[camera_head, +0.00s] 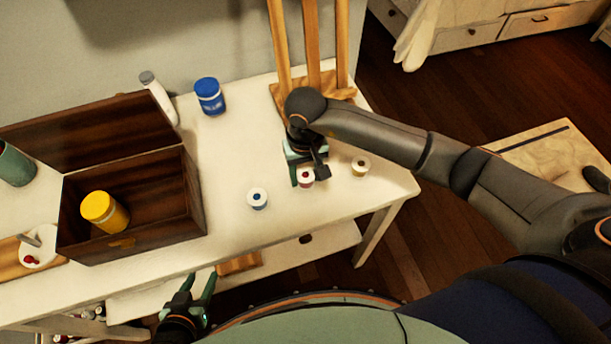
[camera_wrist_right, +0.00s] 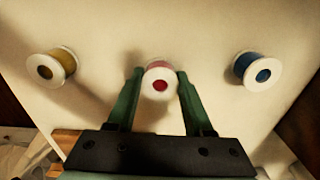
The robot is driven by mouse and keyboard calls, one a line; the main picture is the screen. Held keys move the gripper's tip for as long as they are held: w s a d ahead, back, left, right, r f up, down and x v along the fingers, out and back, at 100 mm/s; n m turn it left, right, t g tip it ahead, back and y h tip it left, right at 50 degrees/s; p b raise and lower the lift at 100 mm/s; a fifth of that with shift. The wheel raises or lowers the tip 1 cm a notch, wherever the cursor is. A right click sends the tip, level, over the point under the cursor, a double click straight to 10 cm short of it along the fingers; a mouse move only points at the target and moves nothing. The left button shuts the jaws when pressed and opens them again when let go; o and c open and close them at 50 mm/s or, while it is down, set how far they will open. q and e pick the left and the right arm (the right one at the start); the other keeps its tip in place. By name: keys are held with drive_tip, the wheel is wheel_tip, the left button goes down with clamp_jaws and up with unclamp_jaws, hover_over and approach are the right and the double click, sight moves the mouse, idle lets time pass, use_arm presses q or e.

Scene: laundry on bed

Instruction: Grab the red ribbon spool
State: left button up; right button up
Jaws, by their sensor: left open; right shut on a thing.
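The red ribbon spool (camera_head: 305,177) stands on the white table, between a blue spool and a yellow spool. My right gripper (camera_head: 309,172) is down at the red spool, with a finger on either side of it. In the right wrist view the red spool (camera_wrist_right: 159,77) sits between the tips of my right gripper (camera_wrist_right: 158,82), which is shut on it. I cannot tell whether the spool is clear of the table. My left gripper (camera_head: 200,289) is open and empty, in front of the table's front edge.
The blue spool (camera_head: 257,198) and yellow spool (camera_head: 361,166) stand either side. An open wooden box (camera_head: 190,190) holding a yellow jar (camera_head: 105,212) is on the left. A blue jar (camera_head: 209,96) and wooden easel (camera_head: 312,50) stand behind.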

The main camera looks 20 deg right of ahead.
clamp_jaws()
